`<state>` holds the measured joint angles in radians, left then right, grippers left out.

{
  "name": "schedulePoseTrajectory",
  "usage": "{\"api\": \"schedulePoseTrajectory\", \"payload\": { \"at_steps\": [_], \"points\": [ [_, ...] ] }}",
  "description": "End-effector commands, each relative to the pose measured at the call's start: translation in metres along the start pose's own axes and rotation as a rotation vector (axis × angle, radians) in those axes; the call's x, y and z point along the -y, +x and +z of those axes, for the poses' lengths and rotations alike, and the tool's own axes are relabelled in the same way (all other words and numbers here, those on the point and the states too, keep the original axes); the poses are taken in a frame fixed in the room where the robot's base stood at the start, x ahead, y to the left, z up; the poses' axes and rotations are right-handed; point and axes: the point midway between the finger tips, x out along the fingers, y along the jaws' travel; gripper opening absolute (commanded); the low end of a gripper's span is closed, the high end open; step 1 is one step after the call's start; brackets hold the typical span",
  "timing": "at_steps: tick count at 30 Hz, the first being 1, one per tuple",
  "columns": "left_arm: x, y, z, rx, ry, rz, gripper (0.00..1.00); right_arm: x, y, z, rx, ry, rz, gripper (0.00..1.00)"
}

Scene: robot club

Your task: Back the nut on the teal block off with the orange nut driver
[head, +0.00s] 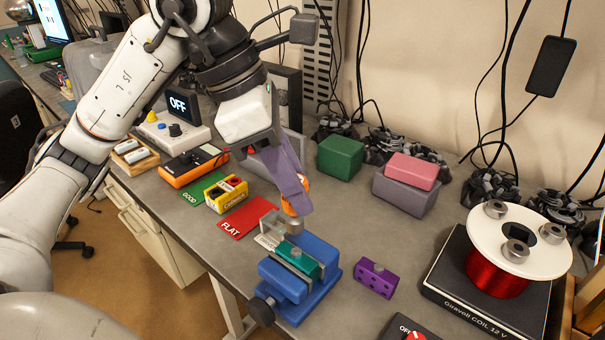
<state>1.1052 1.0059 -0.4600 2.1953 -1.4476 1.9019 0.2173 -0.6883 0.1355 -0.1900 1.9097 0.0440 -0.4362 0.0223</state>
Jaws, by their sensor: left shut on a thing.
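The teal block (299,262) sits clamped in the blue vise (318,287) near the front of the bench. A small grey metal nut or stud (296,252) shows on its top. A pale metal bracket (270,232) stands at its back left. My left gripper (294,190) points down from above and is shut on the orange nut driver (295,205). The fingers hide much of the driver. The driver's grey lower end appears just behind the block, near the bracket; whether it touches anything I cannot tell. My right gripper is out of view.
A purple block (376,279) lies right of the vise. A red coil with a white top (497,275) stands at right. The red FLAT card (244,217), green GOOD card (205,188) and yellow box (227,193) lie left. Green (340,157) and pink (411,171) blocks are behind.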

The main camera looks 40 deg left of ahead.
Motion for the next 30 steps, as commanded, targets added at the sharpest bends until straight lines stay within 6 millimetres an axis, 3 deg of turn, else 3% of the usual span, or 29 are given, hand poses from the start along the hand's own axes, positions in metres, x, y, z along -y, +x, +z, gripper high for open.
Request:
{"api": "schedulePoseTrajectory", "payload": {
  "at_steps": [15, 30],
  "points": [
    [0.000, 0.040, -0.016, 0.001, 0.000, 0.000, 0.07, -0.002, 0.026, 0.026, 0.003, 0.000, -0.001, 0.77],
    [0.000, 0.043, -0.018, 0.001, 0.000, 0.000, 0.07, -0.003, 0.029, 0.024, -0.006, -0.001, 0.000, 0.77]
  ]
}}
